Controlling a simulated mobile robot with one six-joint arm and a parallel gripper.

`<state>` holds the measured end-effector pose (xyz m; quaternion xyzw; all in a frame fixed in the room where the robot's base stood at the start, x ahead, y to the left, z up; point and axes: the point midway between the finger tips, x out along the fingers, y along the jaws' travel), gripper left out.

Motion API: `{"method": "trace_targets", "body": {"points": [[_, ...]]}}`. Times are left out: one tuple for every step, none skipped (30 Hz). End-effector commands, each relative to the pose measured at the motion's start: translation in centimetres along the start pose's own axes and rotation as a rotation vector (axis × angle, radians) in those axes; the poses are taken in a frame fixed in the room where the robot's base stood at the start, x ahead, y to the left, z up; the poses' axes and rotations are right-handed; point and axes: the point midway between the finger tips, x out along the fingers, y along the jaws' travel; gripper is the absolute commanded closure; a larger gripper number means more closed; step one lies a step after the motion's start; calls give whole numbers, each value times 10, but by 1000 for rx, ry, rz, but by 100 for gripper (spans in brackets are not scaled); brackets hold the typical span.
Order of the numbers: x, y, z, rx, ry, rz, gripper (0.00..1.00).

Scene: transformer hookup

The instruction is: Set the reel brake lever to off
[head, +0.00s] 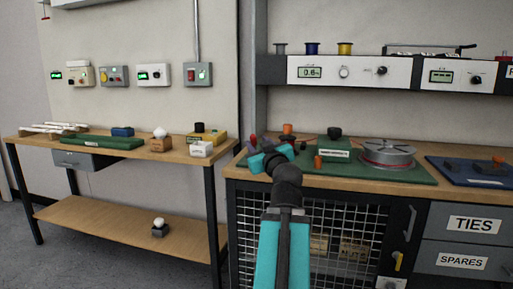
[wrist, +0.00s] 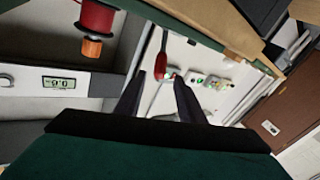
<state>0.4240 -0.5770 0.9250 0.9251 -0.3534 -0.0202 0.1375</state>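In the wrist view my gripper (wrist: 160,78) has its two dark fingers apart, with a clear gap between them. A red handle (wrist: 161,60), which looks like a lever, shows at the gap between the fingertips; I cannot tell whether it touches them. In the head view my gripper (head: 268,158) is at the left end of the green mat on the right bench, and a small red part (head: 252,140) shows just behind it. A grey reel (head: 388,152) sits on the mat further right. No off marking is readable, and the lever's setting cannot be told.
A green box (head: 333,149) with a black knob stands between my gripper and the reel. Orange parts (head: 287,129) stand close behind my gripper. A shelf (head: 350,72) with a display and knobs runs above the bench. A red spool (wrist: 96,20) is near the fingers in the wrist view.

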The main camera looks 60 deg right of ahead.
Motion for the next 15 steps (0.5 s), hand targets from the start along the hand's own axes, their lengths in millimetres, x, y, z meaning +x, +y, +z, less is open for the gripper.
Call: {"method": "trace_targets", "body": {"points": [[-2,-1,3,0,1,0,64],[-3,0,3,0,1,1,64],[-5,0,3,0,2,1,64],[-7,0,3,-1,2,1,64],[-8,0,3,-1,2,1,64],[-10,0,3,-1,1,0,64],[-11,-1,3,-1,1,0,64],[-12,0,3,-1,1,0,64],[-14,0,3,0,2,1,64],[-16,0,2,0,2,1,64],[-18,0,3,0,2,1,64],[-19,0,3,-1,1,1,64],[-21,0,3,-1,0,1,64],[-22,0,3,-1,0,2,64],[-24,0,3,-1,0,2,64]]}}
